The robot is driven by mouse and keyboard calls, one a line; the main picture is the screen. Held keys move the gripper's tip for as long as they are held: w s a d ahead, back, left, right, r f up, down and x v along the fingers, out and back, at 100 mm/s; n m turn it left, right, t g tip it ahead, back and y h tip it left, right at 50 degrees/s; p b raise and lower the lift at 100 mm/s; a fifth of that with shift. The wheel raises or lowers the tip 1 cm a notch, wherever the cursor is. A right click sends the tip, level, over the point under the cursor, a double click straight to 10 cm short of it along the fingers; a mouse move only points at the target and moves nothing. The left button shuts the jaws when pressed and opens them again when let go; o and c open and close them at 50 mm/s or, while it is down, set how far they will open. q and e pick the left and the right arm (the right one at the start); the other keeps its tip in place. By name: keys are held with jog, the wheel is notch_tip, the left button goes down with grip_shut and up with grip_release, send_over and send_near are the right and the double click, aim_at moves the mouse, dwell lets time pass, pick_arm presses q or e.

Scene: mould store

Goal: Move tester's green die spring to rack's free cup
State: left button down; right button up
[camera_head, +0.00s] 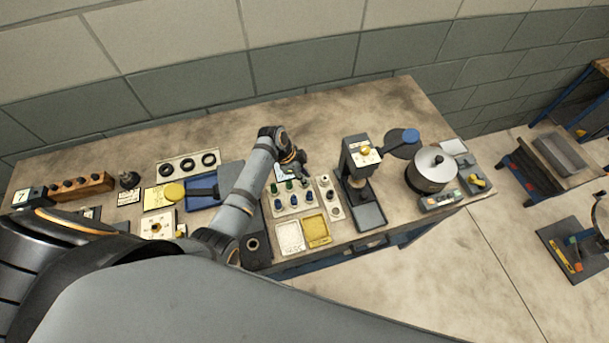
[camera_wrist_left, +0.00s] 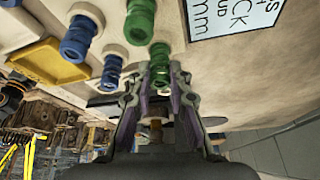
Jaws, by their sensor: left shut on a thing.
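My left gripper (camera_head: 294,161) is over the back edge of the spring rack (camera_head: 283,212). In the left wrist view its fingers (camera_wrist_left: 160,82) are shut on a green die spring (camera_wrist_left: 159,55). A second green spring (camera_wrist_left: 141,20) stands in a rack cup close beside it. Blue springs (camera_wrist_left: 78,40) stand in other cups of the rack. Which cup is free I cannot tell clearly. The tester, seemingly the press (camera_head: 360,160), stands to the right of the rack; no green spring is visible on it. My right gripper is not in view.
A white tray (camera_head: 289,237) and a yellow tray (camera_head: 317,230) lie in front of the rack. A small plate (camera_head: 331,205) with a dark blue piece stands between rack and press. A printed card (camera_wrist_left: 232,15) lies behind the rack. A metal pot (camera_head: 432,172) stands at the right.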

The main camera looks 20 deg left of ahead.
pick_arm(q)
jog(key=shift+f, duration=0.35)
jog(key=c, duration=1.2)
grip_release()
jog(key=shift+o, duration=0.3)
jog(key=o, duration=0.4)
jog(key=shift+r+p, duration=0.35)
jog(key=shift+r, duration=3.4)
